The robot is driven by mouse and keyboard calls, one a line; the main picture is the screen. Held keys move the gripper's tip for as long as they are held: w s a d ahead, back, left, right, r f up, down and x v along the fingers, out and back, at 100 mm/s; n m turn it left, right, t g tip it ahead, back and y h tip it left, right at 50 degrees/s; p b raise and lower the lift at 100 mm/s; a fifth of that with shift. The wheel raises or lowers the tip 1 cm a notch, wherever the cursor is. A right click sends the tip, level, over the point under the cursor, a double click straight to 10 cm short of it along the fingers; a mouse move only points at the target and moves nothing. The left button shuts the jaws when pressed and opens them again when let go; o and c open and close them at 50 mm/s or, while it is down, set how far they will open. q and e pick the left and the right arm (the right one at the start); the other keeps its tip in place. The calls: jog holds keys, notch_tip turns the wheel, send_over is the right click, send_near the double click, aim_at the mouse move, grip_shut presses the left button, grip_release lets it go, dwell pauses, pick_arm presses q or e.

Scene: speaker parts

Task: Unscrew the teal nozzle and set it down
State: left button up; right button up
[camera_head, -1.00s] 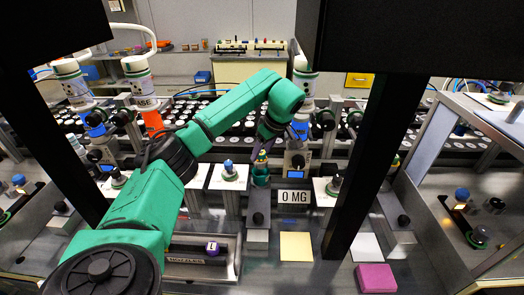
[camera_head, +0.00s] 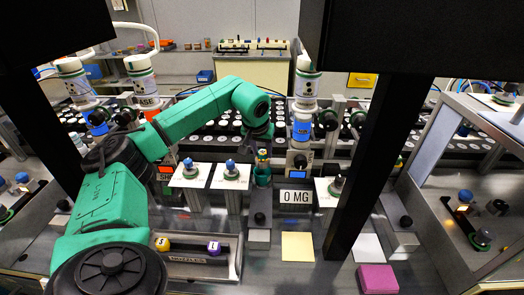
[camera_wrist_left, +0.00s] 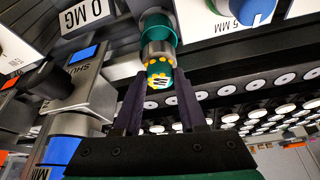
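The teal nozzle (camera_head: 262,155), with yellow dots and an M on its end, stands on a metal collar above a teal cup-shaped body (camera_head: 262,176) near the middle of the head view. In the left wrist view the nozzle (camera_wrist_left: 158,73) lies ahead between my fingertips, with the collar (camera_wrist_left: 157,48) and teal body (camera_wrist_left: 160,27) beyond it. My left gripper (camera_wrist_left: 160,85) is open, with a gap on each side of the nozzle. In the head view its hand is just behind and above the nozzle, its fingers hard to make out. My right gripper is out of view.
A tray labelled NOZZLES (camera_head: 220,268) holds a yellow S piece (camera_head: 162,244) and a purple L piece (camera_head: 213,247). The 0 MG display (camera_head: 296,197) stands right of the teal body. A yellow pad (camera_head: 298,246) and a magenta block (camera_head: 377,278) lie in front. A dark post (camera_head: 362,170) stands at right.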

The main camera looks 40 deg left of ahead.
pick_arm(q)
jog(key=shift+w+d+n+g+y, duration=0.1)
jog(key=shift+n+g+y, duration=0.1)
jog(key=shift+n, duration=0.35)
jog(key=shift+d+n+g+y, duration=0.1)
jog(key=shift+n+y, duration=0.1)
jog(key=shift+n, duration=0.35)
jog(key=n, duration=0.2)
jog(key=n+g+y, duration=0.1)
jog(key=n, duration=0.2)
jog(key=shift+w+d+r, duration=0.1)
jog(key=shift+w+d, duration=0.05)
jog(key=n+g+y, duration=0.1)
jog(key=n+g, duration=0.1)
jog(key=n, duration=0.3)
jog(key=o, duration=0.7)
jog(key=shift+o, duration=0.2)
